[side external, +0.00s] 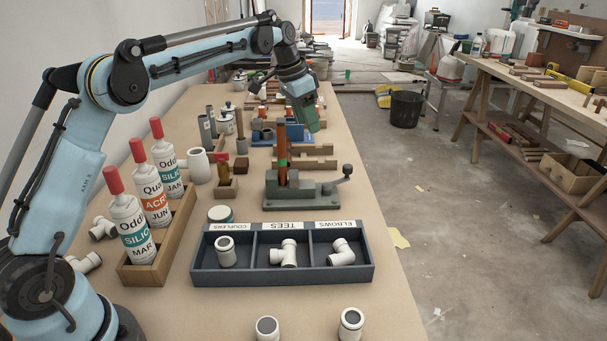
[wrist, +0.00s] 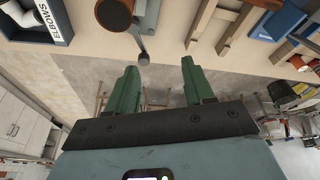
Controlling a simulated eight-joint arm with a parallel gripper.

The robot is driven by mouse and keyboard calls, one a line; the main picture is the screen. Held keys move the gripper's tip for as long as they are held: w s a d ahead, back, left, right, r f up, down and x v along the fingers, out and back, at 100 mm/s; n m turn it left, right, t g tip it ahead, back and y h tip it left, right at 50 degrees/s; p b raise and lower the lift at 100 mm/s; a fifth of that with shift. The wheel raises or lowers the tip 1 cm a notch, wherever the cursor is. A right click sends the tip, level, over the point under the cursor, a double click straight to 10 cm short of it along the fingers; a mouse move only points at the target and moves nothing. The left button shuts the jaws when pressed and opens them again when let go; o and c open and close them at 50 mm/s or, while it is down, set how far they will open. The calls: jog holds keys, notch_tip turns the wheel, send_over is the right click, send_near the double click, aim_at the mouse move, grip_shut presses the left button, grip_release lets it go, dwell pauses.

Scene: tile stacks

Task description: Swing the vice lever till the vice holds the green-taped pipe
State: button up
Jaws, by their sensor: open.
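The vice (side external: 303,195) is a grey-green block on a flat base, standing on the bench behind the divided tray. The brown pipe with a green tape band (side external: 282,150) stands upright at the vice; contact with the jaws is too small to tell. The vice lever (side external: 346,172) is on the vice's right side, with a dark ball knob. In the wrist view the lever's knob (wrist: 143,58) shows just above and between the fingers. My gripper (side external: 312,124) is open and empty, above and behind the vice, apart from the lever. Its green fingers (wrist: 161,88) are spread.
The divided tray (side external: 282,280) of white fittings lies in front of the vice. A wooden box (side external: 140,272) with several cartridges stands left. Wooden racks (side external: 305,164) lie just behind the vice. The bench's right edge is close to the lever, with open floor beyond.

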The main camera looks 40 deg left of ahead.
aim_at(348, 166)
jog(key=w+d+n+t+y, duration=0.15)
jog(key=d+n+y, duration=0.25)
jog(key=d+n, duration=0.65)
jog(key=shift+g, duration=0.25)
jog(key=x, duration=1.3)
jog(key=shift+w+d, duration=0.1)
jog(key=shift+d, duration=0.3)
jog(key=shift+h, duration=0.3)
grip_shut()
